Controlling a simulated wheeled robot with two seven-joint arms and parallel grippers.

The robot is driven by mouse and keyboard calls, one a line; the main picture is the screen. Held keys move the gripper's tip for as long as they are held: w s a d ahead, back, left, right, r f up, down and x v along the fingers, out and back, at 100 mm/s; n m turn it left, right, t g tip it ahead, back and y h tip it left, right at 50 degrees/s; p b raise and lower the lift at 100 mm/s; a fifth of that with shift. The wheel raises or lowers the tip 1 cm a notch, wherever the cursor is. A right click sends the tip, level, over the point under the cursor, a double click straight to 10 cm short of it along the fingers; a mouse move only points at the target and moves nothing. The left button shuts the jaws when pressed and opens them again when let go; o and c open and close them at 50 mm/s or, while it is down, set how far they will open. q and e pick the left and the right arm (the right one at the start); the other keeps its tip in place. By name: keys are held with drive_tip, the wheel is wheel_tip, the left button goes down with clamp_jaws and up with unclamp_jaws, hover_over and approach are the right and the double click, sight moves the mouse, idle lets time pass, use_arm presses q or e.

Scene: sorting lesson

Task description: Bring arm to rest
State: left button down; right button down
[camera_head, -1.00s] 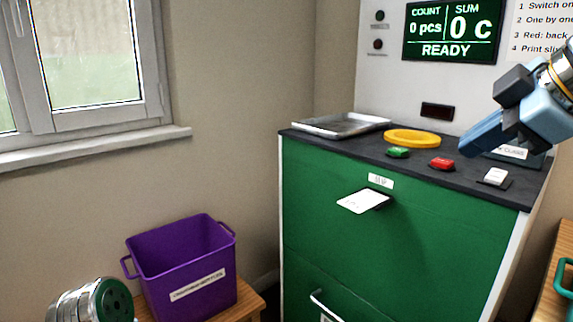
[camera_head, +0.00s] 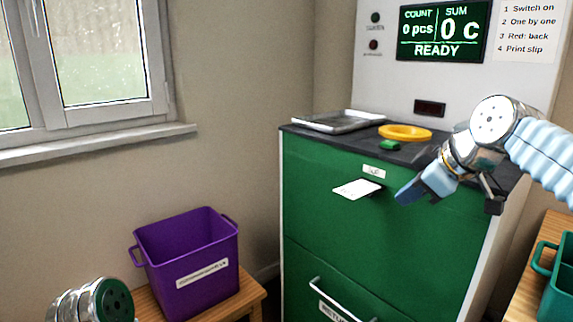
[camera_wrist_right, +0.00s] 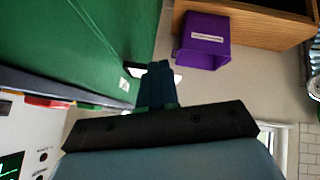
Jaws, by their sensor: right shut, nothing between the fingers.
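My right gripper (camera_head: 403,193) is in front of the green machine (camera_head: 320,215), pointing left and down, just right of the white slip (camera_head: 357,189). Its blue fingers are shut and empty. In the right wrist view the shut fingers (camera_wrist_right: 157,85) point away from the camera, with part of the white slip behind them. The slip sticks out of a slot below a small label. My left gripper is not in view; a silver and green part of my left arm shows at the lower left.
The machine top holds a metal tray (camera_head: 338,121), a yellow ring (camera_head: 405,133) and a green button (camera_head: 390,145). My right arm covers the top's right part. A purple bin (camera_head: 187,262) stands on a wooden surface at left; a teal container (camera_head: 556,290) is at right. The screen reads READY.

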drive_tip(key=w+a+f+m+g, duration=0.1)
drive_tip(key=w+a+f, duration=0.15)
drive_tip(key=f, duration=0.65)
drive_tip(key=w+a+f+m+g, duration=0.1)
drive_tip(key=w+f+m, duration=0.15)
drive_tip(key=f, duration=0.65)
drive_tip(key=s+a+f+m+g, duration=0.1)
drive_tip(key=a+f, duration=0.1)
drive_tip(key=f, duration=0.8)
drive_tip(key=s+a+f+m, duration=0.1)
drive_tip(key=a+f+m, duration=0.1)
drive_tip(key=f, duration=0.8)
drive_tip(key=s+a+f+m+g, duration=0.1)
drive_tip(key=s+a+f+m, duration=0.1)
drive_tip(key=s+f, duration=0.9)
drive_tip(key=s+a+f+m+g, duration=0.2)
drive_tip(key=s+f+m, duration=0.2)
drive_tip(key=s+f, duration=0.8)
drive_tip(key=shift+s+a+g, duration=0.3)
drive_tip(key=shift+s+a, duration=0.1)
drive_tip(key=shift+s, duration=0.35)
